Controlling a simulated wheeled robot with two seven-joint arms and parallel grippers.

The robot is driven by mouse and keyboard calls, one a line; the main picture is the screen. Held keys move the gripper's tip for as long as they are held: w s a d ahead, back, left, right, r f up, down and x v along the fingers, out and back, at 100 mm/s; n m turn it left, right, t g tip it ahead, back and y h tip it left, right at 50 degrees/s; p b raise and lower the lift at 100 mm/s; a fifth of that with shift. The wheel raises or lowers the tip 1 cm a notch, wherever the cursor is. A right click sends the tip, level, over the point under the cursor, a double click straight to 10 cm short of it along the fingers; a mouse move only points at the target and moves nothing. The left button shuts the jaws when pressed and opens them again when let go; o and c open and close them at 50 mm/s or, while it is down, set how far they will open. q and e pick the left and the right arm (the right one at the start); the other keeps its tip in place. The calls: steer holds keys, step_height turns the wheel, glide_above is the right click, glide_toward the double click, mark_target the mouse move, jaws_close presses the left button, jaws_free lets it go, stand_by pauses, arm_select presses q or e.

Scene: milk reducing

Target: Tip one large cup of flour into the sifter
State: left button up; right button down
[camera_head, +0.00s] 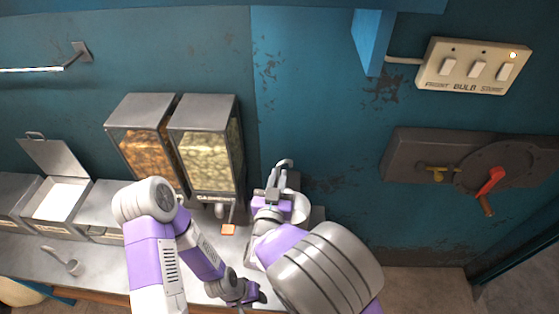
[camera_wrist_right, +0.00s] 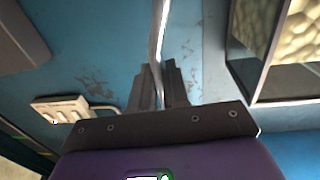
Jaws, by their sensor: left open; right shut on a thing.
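My right gripper (camera_head: 276,184) is at the centre of the head view, shut on a thin curved metal handle (camera_wrist_right: 158,35). The handle runs between the fingers in the right wrist view and its curved end sticks up above the gripper in the head view. A round silver rim (camera_head: 299,208) shows just right of the gripper; I cannot tell whether it is the sifter or a cup joined to the handle. My left gripper (camera_head: 250,294) is open and low over the counter's front edge. White flour fills an open bin (camera_head: 62,198) at the left. A silver scoop (camera_head: 63,262) lies on the counter.
Two clear-fronted dispensers (camera_head: 205,160) stand against the blue wall, left of my right gripper. A switch panel (camera_head: 474,66) and a dark box with a red lever (camera_head: 484,182) are on the right wall. The left counter (camera_head: 100,275) is mostly clear.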

steer(key=shift+w+f, duration=0.2)
steer(key=shift+w, duration=0.2)
arm_select(q)
steer(key=shift+w+f+b, duration=0.3)
steer(key=shift+f, duration=0.1)
arm_select(e)
steer(key=shift+f, duration=0.3)
arm_select(q)
steer(key=shift+s+f+b, duration=0.2)
steer(key=shift+f+b, duration=0.25)
steer(key=shift+b, duration=0.1)
steer(key=shift+s+f+b, duration=0.2)
steer(key=shift+f+b, duration=0.25)
steer(key=shift+b, duration=0.05)
step_height(320, 180, up, 3)
steer(key=p, duration=0.3)
steer(key=shift+w, duration=0.15)
arm_select(e)
steer(key=shift+w+d+f+m+g+y, duration=0.15)
steer(key=shift+w+d+f+m+g, duration=0.15)
steer(key=shift+d+m+g, duration=0.3)
steer(key=shift+w+d+f+m+g+y, duration=0.2)
steer(key=shift+w+d+m+g, duration=0.15)
steer(key=shift+d+m+g, duration=0.25)
